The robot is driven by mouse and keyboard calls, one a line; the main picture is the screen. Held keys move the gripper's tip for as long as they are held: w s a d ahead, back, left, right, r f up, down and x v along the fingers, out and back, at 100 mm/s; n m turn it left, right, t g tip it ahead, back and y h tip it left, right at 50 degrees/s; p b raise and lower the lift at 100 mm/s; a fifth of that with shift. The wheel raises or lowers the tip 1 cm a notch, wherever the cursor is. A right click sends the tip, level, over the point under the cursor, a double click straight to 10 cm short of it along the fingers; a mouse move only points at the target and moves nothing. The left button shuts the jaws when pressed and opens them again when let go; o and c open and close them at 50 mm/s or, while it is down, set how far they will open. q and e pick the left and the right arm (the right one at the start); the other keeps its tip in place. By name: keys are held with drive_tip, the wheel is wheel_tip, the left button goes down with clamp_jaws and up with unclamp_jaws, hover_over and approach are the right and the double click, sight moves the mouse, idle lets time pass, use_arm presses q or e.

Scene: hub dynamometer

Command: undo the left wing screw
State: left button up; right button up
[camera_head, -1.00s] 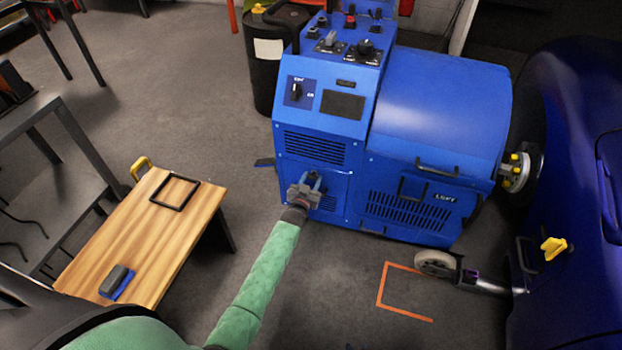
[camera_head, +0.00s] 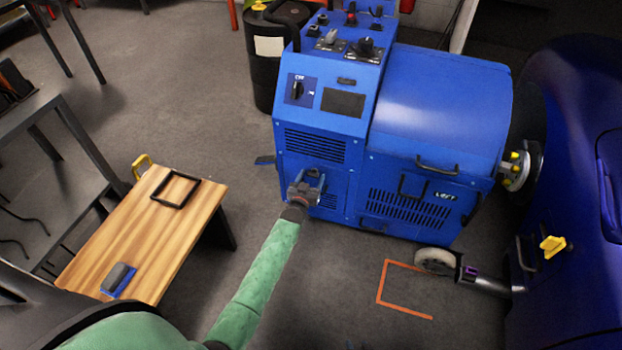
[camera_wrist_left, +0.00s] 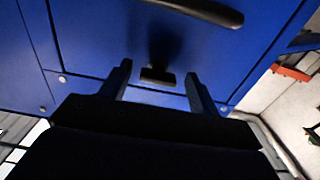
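The blue dynamometer cabinet (camera_head: 345,150) stands in the middle of the head view. My left gripper (camera_head: 310,180) is at its lower front panel, below the left vent grille. In the left wrist view the two fingers of my left gripper (camera_wrist_left: 160,82) are apart. A small black part (camera_wrist_left: 157,75), which looks like the wing screw, sits on the blue panel between them. A gap shows on both sides of it, so it is not gripped. In the head view the gripper hides this part. My right gripper is not in view.
A wooden bench (camera_head: 150,235) with a black frame (camera_head: 175,189) and a grey-blue block (camera_head: 118,280) stands at left. A dark drum (camera_head: 268,60) is behind the cabinet. A blue car (camera_head: 570,190) is at right. An orange floor mark (camera_head: 379,285) lies on clear floor.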

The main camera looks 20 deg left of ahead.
use_arm(q)
drive_tip(key=s, duration=0.7)
drive_tip(key=shift+s, duration=0.4)
drive_tip(key=shift+a, duration=0.1)
